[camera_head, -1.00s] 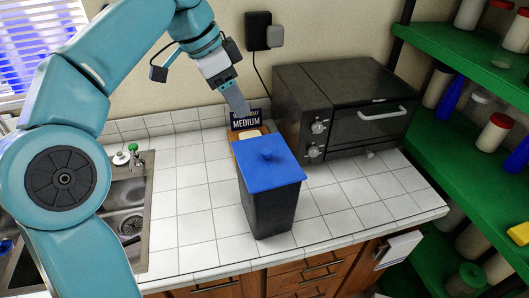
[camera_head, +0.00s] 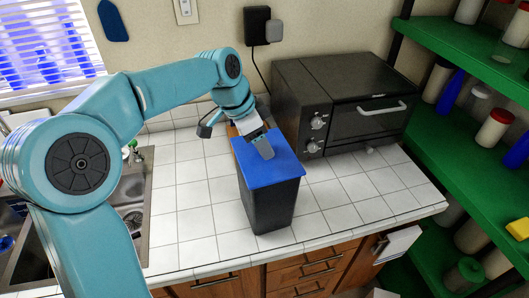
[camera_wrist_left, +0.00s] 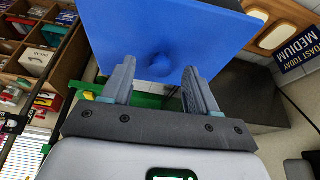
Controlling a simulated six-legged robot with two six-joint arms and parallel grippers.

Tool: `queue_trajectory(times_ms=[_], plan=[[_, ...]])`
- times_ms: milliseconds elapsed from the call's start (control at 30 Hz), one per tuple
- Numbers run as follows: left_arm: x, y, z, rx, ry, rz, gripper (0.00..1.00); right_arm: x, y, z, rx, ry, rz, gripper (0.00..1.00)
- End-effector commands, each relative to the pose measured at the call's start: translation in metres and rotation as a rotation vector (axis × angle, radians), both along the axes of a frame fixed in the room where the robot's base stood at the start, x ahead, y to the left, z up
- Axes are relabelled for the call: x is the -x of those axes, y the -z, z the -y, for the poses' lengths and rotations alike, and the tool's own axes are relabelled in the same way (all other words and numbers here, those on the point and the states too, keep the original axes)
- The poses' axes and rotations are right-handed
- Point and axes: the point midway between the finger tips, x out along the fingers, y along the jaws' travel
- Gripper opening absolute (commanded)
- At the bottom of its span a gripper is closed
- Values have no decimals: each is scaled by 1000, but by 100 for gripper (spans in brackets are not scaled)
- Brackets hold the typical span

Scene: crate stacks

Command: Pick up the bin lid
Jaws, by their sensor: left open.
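The blue bin lid (camera_head: 280,169) lies flat on top of the black bin (camera_head: 268,207), which stands upright on the tiled counter. My left gripper (camera_head: 265,150) is just above the lid and hides its knob in the head view. In the left wrist view the lid (camera_wrist_left: 120,35) fills the top, and its round knob (camera_wrist_left: 159,65) shows between the two open fingers of my left gripper (camera_wrist_left: 158,90). The fingers stand on either side of the knob; whether they touch it I cannot tell. My right gripper is in neither view.
A black toaster oven (camera_head: 340,105) stands right of and behind the bin. A sink (camera_head: 130,205) is at the left. Green shelves (camera_head: 480,130) with jars are at the right. The counter (camera_head: 200,190) left of the bin is clear.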

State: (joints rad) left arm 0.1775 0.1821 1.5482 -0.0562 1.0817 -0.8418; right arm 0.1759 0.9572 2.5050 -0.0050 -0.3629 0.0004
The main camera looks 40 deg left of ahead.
Motion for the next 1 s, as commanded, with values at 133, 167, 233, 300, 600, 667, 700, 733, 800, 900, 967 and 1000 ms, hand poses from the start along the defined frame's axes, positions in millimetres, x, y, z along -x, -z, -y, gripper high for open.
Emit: queue_trajectory(times_ms=[133,167,233,300,600,667,700,733,800,900,967,1000], plan=[[-4,10,2,0,0,-1,59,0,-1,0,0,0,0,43],[-4,10,2,1,0,-1,59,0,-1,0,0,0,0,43],[-4,10,2,0,0,0,59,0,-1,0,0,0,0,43],[-4,10,2,0,0,0,59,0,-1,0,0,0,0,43],[-3,10,2,0,0,-1,0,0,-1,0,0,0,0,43],[-3,10,2,0,0,-1,0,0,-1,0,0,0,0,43],[-3,10,2,0,0,-1,0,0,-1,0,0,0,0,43],[-3,10,2,0,1,-3,0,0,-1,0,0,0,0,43],[-3,9,2,0,1,-3,0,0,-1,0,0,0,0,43],[-4,4,2,0,1,0,0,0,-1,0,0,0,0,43],[-4,-3,2,0,1,2,0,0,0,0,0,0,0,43],[-4,-9,2,-1,1,3,0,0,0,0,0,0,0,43]])
